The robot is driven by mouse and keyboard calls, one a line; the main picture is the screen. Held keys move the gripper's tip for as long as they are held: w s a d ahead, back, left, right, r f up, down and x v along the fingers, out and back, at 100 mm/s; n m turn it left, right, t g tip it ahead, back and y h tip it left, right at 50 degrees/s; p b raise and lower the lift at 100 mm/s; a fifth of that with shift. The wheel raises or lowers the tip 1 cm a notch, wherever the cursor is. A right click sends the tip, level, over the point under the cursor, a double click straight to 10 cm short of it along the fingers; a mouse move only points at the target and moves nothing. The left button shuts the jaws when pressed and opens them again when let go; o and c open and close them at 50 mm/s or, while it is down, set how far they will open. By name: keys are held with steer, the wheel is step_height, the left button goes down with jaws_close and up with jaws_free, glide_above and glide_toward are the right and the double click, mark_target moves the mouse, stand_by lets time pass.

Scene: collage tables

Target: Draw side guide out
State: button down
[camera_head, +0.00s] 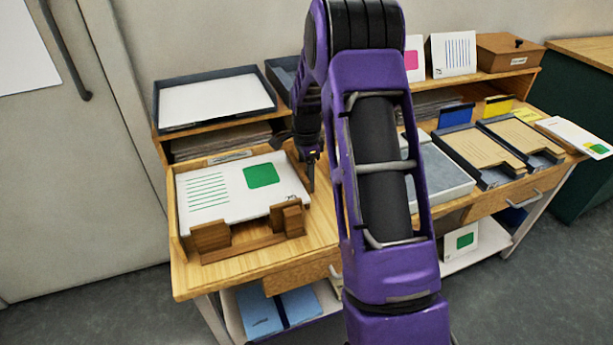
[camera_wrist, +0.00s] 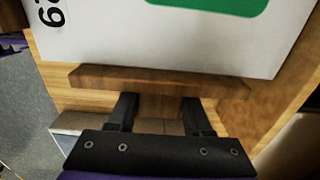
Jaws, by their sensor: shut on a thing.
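The side guide is a dark brown wooden bar (camera_wrist: 160,82) with a stem, close along the edge of a white sheet stack (camera_wrist: 160,40) in the wrist view. My gripper (camera_wrist: 162,105) has its two black fingers on either side of the stem and is shut on it. In the head view my gripper (camera_head: 311,183) is low at the right side of the stack (camera_head: 225,190), which bears green lines and a green square. The side guide cannot be made out clearly there. I cannot tell whether the bar touches the sheets.
Wooden corner blocks (camera_head: 211,238) stand at the front of the stack on the wooden table (camera_head: 190,283). A dark tray with white paper (camera_head: 215,100) is on the shelf behind. Right of my arm are a grey box (camera_head: 440,168) and trays of brown sheets (camera_head: 480,150).

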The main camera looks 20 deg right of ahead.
stand_by(0.3)
steer(key=shift+d+r, duration=0.1)
steer(key=shift+d, duration=2.4)
steer(key=shift+c, duration=1.8)
jaws_free()
steer(key=shift+d, duration=0.1)
steer(key=shift+o, duration=0.2)
steer(key=shift+r+p, duration=0.35)
step_height(320, 180, up, 17)
steer(key=p, duration=0.2)
steer(key=shift+f, duration=0.2)
